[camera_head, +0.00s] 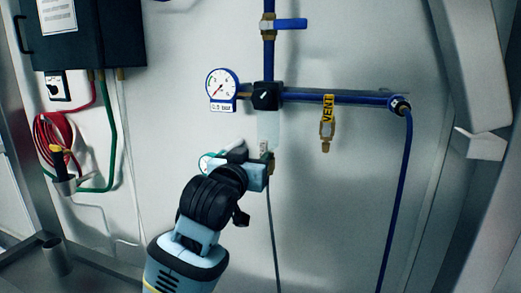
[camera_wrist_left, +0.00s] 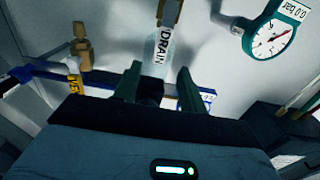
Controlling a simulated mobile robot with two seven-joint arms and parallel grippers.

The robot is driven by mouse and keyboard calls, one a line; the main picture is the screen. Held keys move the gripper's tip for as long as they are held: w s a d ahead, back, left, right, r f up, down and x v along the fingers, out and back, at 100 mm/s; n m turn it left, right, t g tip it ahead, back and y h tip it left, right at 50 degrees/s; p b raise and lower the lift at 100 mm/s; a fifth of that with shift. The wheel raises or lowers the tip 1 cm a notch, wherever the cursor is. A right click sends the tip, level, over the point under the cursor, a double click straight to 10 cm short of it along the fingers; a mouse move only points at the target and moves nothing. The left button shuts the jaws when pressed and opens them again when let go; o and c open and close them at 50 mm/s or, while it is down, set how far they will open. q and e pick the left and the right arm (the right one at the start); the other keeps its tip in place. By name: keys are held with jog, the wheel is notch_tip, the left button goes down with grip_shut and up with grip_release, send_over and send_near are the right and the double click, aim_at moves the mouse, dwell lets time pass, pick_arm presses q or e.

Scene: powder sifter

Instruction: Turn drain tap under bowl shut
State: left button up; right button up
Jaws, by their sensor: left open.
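The drain tap carries a white DRAIN label (camera_wrist_left: 163,46) on its lever, below a brass fitting (camera_wrist_left: 172,12) in the left wrist view. My left gripper (camera_wrist_left: 158,86) is open, its two green fingers on either side of the label's lower end. Contact cannot be told. In the head view the left gripper (camera_head: 252,158) is in front of the wall, just under the clear bowl (camera_head: 269,128), and hides most of the tap. A small brass part (camera_head: 271,162) shows beside it. My right gripper is out of view.
A teal-rimmed gauge (camera_wrist_left: 272,38) is close by, partly hidden by my gripper in the head view. A blue pipe with a pressure gauge (camera_head: 221,85) and the VENT tap (camera_head: 327,120) is above. A thin grey hose (camera_head: 272,230) hangs below.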

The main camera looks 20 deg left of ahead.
aim_at(263, 148)
pick_arm(q)
jog(key=shift+w+d, duration=0.1)
jog(key=shift+w, duration=2.85)
grip_shut()
